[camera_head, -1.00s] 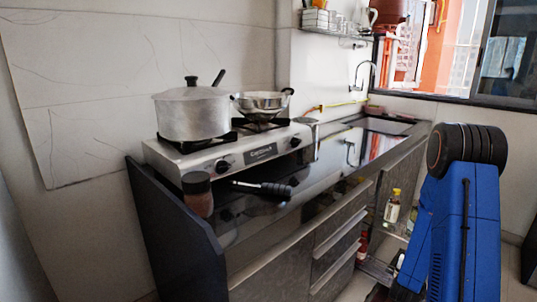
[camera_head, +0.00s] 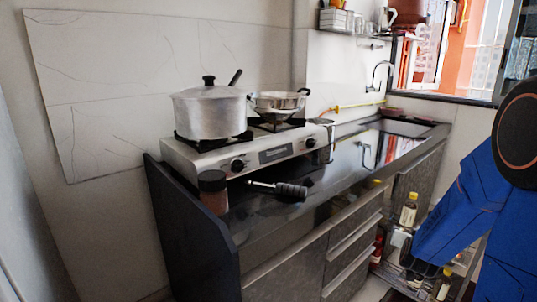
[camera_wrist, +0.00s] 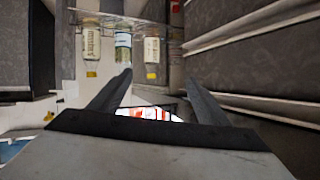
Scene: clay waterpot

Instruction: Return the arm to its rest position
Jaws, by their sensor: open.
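My gripper (camera_wrist: 158,85) shows in the wrist view with its two fingers spread apart and nothing between them. In the head view my blue arm fills the right edge, folded beside the open lower cabinet.
A black counter (camera_head: 262,222) runs along the wall with a stove (camera_head: 220,160), a lidded pot (camera_head: 209,112), a pan (camera_head: 278,104), a jar (camera_head: 212,190) and a black-handled utensil (camera_head: 280,188). Bottles (camera_head: 409,209) stand in the open rack below, close to my arm.

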